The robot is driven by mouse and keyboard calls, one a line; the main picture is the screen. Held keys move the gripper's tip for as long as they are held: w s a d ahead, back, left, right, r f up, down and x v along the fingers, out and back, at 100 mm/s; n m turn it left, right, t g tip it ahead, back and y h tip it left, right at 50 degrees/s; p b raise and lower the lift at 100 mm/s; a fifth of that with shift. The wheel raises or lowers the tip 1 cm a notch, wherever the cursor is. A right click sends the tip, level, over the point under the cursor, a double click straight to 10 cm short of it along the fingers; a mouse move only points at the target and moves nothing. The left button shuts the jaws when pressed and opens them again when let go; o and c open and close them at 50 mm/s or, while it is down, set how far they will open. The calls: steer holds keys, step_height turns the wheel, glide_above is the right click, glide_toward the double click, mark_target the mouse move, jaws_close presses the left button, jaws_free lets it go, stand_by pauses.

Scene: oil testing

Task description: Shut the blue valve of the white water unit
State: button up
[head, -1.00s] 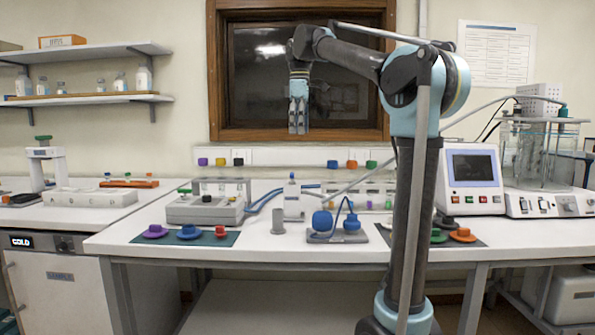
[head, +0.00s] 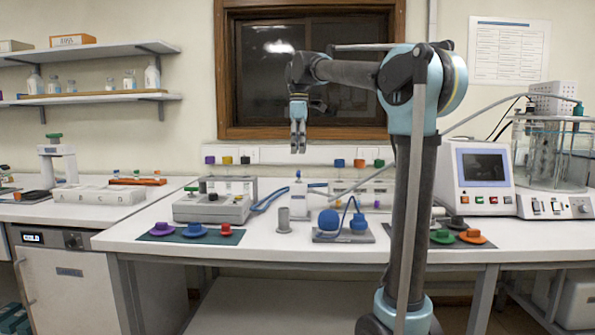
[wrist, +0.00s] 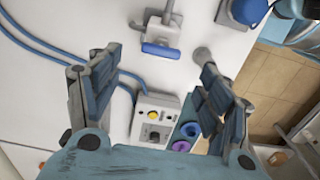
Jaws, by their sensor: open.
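The white water unit (head: 299,202) stands near the middle of the bench, with a small blue valve (head: 298,175) on top. In the wrist view the white unit (wrist: 154,30) shows at the top centre, and its blue valve (wrist: 160,51) appears as a rounded blue bar on its near side. My gripper (head: 298,150) hangs above the unit, pointing down, with clear space between its fingertips and the valve. In the wrist view my gripper (wrist: 152,75) is open and empty, its fingers wide apart. Nothing hides the valve.
A grey cylinder (head: 284,221) stands just in front of the unit. A blue-domed device (head: 328,220) is to its right. A grey box device (head: 212,208) is to its left, with blue hoses (head: 267,201) between. A mat (head: 171,238) with coloured knobs lies at the front left.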

mark_target(298, 171)
step_height(298, 171, down, 8)
steer(key=shift+r, duration=0.15)
steer(key=shift+c, duration=0.6)
steer(key=c, duration=0.9)
